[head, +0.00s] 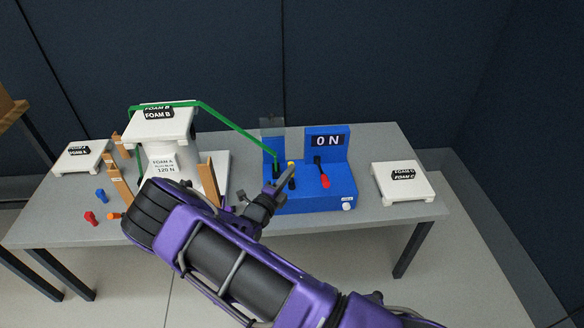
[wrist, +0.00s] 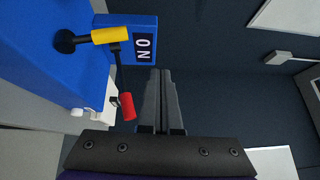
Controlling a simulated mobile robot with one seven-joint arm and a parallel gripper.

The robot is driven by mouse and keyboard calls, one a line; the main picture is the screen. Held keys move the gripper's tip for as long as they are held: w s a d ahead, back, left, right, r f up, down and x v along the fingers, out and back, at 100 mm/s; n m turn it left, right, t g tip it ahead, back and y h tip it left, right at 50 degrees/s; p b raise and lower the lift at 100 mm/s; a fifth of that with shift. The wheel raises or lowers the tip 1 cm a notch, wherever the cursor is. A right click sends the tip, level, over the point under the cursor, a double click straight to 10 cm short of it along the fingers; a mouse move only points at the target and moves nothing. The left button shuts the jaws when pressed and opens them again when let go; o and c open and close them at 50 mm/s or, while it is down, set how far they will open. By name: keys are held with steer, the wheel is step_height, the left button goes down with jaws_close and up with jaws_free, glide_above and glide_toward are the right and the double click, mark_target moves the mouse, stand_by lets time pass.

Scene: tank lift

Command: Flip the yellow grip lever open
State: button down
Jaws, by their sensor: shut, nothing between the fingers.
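The yellow grip lever (wrist: 108,36) shows in the wrist view as a yellow sleeve joined to a black round base on the blue box (wrist: 40,65). In the head view its yellow end (head: 291,164) is small, just beyond my fingers and partly hidden by them. My gripper (wrist: 161,72) is shut and empty, its fingers side by side and apart from the yellow grip. In the head view my gripper (head: 289,170) is over the left part of the blue box (head: 315,200).
A red-tipped black lever (head: 324,181) stands by the "0 N" display (head: 328,140) and shows close to my fingers in the wrist view. A green tube (head: 235,125) arches left to a white stand with a FOAM B block (head: 160,120). A FOAM C block (head: 403,181) lies right.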

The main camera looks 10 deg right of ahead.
steer(key=s+a+r, duration=0.2)
steer(key=s+a, duration=0.2)
steer(key=s, duration=0.1)
steer(key=shift+s+a, duration=0.15)
steer(key=shift+r, duration=0.1)
